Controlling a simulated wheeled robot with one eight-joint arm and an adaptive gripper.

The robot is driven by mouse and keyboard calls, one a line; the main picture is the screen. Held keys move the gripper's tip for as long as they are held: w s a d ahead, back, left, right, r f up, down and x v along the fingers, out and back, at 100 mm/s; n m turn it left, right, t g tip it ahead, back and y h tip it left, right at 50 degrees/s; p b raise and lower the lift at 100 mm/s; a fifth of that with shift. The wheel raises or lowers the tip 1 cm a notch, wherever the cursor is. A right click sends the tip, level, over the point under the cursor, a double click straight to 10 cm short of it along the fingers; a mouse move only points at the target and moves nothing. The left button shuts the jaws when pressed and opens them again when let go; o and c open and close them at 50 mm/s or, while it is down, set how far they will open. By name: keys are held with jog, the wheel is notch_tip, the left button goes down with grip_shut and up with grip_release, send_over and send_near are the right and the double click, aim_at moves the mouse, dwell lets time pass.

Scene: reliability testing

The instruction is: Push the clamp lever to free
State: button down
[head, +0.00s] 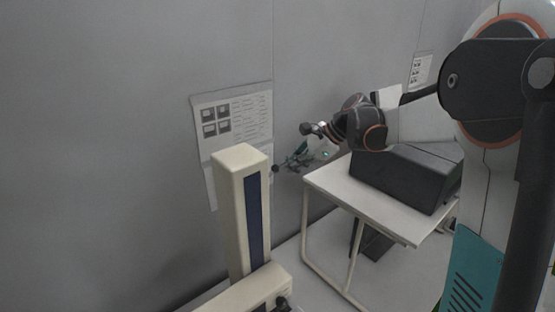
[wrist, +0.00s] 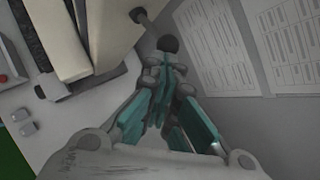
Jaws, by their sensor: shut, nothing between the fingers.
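The clamp lever shows in the wrist view as a short grey rod ending in a round dark knob (wrist: 168,43). In the head view its dark knob (head: 275,169) sits just right of the cream column (head: 238,205), which has a dark blue strip on its side. My gripper (head: 286,164) has teal fingers and is right of the knob, at about its height. In the wrist view my gripper (wrist: 163,66) is shut and empty, with its tips just short of the knob. I cannot tell whether they touch it.
A white table (head: 335,188) with a dark box (head: 405,176) stands at the right, under my forearm. Posters (head: 236,118) hang on the grey wall behind. Another dark knob (head: 283,303) is low on the column's base. A red button (wrist: 3,78) shows at the wrist view's left edge.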

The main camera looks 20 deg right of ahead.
jog(key=shift+w+d+f+m+y+b, duration=0.1)
jog(key=shift+d+f+m+y+b, duration=0.15)
jog(key=shift+f+y+b, duration=0.4)
jog(key=shift+w+d+f+m+y+b, duration=0.1)
jog(key=shift+f+m+y+b, duration=0.15)
jog(key=shift+f+y+b, duration=0.4)
dwell(0.7)
jog(key=shift+b, duration=0.35)
jog(key=shift+s+a+g, duration=0.1)
jog(key=shift+g, duration=0.2)
jog(key=shift+s+a+r, duration=0.25)
jog(key=shift+a+r, duration=0.05)
jog(key=shift+a, duration=0.25)
jog(key=p+v, duration=0.1)
jog(key=v, duration=1.2)
jog(key=shift+s+d, duration=0.35)
jog(key=shift+d, duration=0.05)
jog(key=shift+s+d, duration=0.1)
